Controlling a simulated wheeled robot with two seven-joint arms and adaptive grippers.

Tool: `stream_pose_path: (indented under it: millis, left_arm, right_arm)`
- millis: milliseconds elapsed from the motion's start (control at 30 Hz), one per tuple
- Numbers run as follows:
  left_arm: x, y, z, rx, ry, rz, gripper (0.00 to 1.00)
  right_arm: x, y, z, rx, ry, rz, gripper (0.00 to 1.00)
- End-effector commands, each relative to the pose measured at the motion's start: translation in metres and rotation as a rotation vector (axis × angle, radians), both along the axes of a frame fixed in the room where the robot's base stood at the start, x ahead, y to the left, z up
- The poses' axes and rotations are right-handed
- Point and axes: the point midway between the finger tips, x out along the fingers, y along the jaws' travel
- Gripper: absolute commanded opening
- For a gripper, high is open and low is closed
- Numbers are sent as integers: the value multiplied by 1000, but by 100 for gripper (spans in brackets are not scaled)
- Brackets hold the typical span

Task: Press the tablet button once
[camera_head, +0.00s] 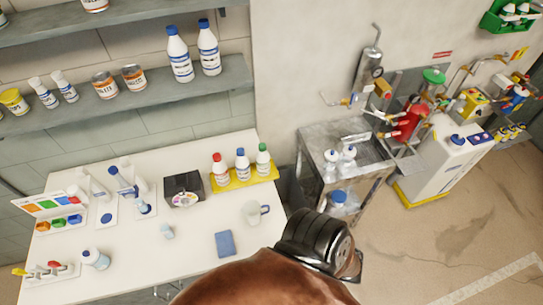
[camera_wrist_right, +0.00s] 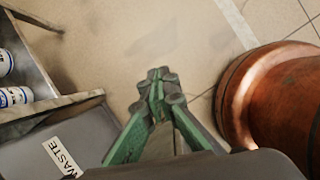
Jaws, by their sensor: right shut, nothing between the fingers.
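I cannot tell for sure which thing is the tablet button. On the white bench (camera_head: 120,260) in the head view stands a black box (camera_head: 182,183) with a pale round dish of small coloured pieces on its front. My right gripper (camera_wrist_right: 159,82) shows only in the right wrist view, green, shut and empty, above the floor and away from the bench. My left gripper is not in view.
A grey bin marked WASTE (camera_wrist_right: 85,133) and a metal cart (camera_wrist_right: 45,105) are left of my right gripper.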

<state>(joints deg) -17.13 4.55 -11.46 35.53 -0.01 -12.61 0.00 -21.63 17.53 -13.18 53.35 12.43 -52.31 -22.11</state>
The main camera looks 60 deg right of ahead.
Motion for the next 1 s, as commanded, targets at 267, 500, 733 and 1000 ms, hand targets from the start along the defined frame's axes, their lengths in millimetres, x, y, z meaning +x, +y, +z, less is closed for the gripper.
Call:
stream_pose_path:
  millis: [267,500,733,1000]
  left_arm:
    - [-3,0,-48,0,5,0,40]
    - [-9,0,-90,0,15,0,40]
    - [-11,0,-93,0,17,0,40]
    - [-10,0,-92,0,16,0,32]
  right_arm:
    - [49,123,-99,73,-202,22,0]
    - [77,136,-162,53,-436,-202,0]
    - [84,140,-166,56,-488,-259,0]
    - [84,140,-165,55,-487,-258,0]
